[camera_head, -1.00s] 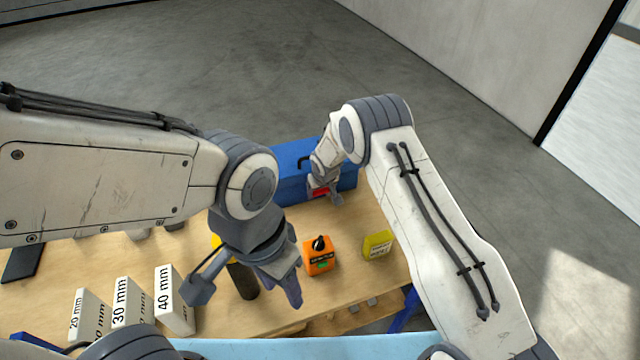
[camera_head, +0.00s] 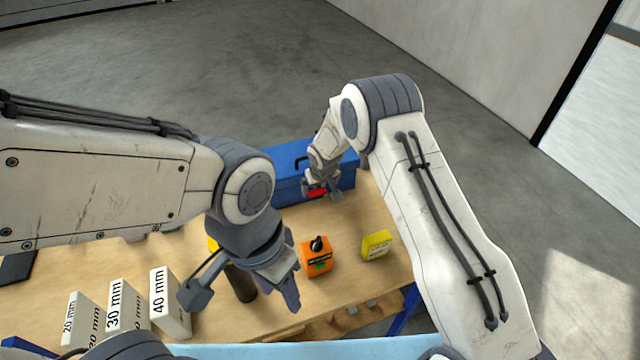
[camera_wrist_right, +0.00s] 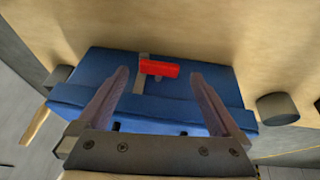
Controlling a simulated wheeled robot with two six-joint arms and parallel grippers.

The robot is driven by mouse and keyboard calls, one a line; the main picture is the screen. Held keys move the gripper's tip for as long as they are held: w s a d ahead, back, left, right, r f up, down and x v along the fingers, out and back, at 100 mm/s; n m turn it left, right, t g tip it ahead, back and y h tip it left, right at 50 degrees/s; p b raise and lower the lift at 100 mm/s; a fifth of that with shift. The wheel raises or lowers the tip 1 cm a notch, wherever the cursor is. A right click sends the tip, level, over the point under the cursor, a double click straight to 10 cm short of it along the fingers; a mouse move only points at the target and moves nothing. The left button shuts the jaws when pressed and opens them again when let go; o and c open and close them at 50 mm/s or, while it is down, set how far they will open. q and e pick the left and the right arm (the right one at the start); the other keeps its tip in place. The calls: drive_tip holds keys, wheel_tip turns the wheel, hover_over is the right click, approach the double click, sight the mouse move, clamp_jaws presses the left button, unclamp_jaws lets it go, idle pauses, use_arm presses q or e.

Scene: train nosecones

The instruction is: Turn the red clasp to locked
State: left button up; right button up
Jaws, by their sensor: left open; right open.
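The red clasp (camera_head: 317,192) is on the front of the blue toolbox (camera_head: 284,160), partly hidden by my right gripper (camera_head: 322,194). In the right wrist view the red clasp (camera_wrist_right: 159,68) is a short bar lying roughly crosswise on the blue toolbox (camera_wrist_right: 90,68), beside a grey strip. My open right gripper (camera_wrist_right: 160,76) has one finger on each side of the clasp, with gaps visible; I cannot tell the depth between them. My left gripper (camera_head: 291,293) is open and empty, pointing down near the table's front.
An orange box with a black knob (camera_head: 316,258) and a yellow block (camera_head: 376,245) stand in front of the toolbox. White blocks marked in mm (camera_head: 170,302) and a dark cylinder (camera_head: 241,283) are at the left. Bare wooden table (camera_head: 350,215) lies between.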

drive_tip(key=b+v, duration=0.1)
drive_tip(key=v, duration=0.5)
drive_tip(key=shift+s+r+b, duration=0.2)
drive_tip(key=shift+r+b, duration=0.15)
drive_tip(key=shift+r, duration=0.05)
drive_tip(key=s+a+r+g+b, duration=0.1)
drive_tip(key=s+a+r+b, duration=0.15)
drive_tip(key=s+r, duration=0.5)
drive_tip(key=s+d+r+n+g+b, duration=0.1)
drive_tip(key=s+d, duration=0.1)
drive_tip(key=s, duration=1.4)
drive_tip(key=s+d+r+n+g+b, duration=0.1)
drive_tip(key=s+d+r+n+g, duration=0.1)
drive_tip(key=s, duration=1.4)
drive_tip(key=shift+g, duration=0.3)
